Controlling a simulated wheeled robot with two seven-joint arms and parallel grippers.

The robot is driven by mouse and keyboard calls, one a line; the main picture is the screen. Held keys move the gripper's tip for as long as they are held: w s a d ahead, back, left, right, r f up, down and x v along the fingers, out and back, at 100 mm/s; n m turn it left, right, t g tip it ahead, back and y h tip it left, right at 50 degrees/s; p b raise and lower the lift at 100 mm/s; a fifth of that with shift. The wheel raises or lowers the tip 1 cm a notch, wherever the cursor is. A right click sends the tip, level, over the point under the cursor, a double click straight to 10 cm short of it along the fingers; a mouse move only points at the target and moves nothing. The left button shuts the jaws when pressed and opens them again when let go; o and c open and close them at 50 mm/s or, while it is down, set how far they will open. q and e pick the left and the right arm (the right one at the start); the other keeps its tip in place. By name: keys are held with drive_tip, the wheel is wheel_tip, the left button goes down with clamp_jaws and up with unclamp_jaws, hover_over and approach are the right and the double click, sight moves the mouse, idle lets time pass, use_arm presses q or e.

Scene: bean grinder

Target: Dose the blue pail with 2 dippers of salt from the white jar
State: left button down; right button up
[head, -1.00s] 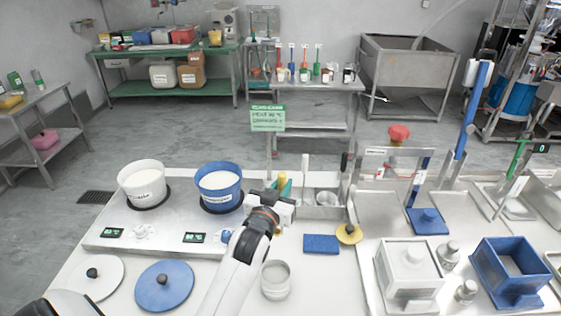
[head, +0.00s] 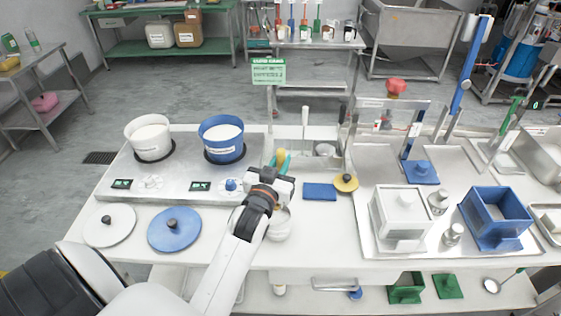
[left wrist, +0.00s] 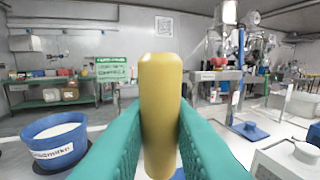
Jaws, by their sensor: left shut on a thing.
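My left gripper (head: 281,164) is shut on a yellow handle, which stands upright between its teal fingers in the left wrist view (left wrist: 161,100). The handle's lower end is hidden, so I cannot tell what it carries. A small whitish round vessel (head: 281,226) stands partly behind my left wrist; its contents are hidden. The blue pail (head: 222,147), holding white contents, stands on the back of the raised white unit and also shows in the left wrist view (left wrist: 52,152). A white pail (head: 150,150) with white contents stands left of it. My right gripper is not in view.
A white lid (head: 108,235) and a blue lid (head: 174,240) lie in front of the unit. Further right are a white lidded box (head: 402,222), metal shakers (head: 438,201) and a blue box (head: 480,228).

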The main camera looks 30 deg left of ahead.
use_arm(q)
wheel_tip(320, 180, down, 2)
drive_tip(key=shift+f+b, duration=0.15)
drive_tip(key=shift+b, duration=0.55)
drive_tip(key=shift+f+b, duration=2.4)
drive_tip(key=shift+f, duration=1.25)
drive_tip(key=shift+r, duration=0.1)
wheel_tip(320, 180, up, 12)
drive_tip(key=p, duration=1.1)
drive_tip(key=shift+f, duration=0.3)
drive_tip(key=shift+w+a, duration=0.1)
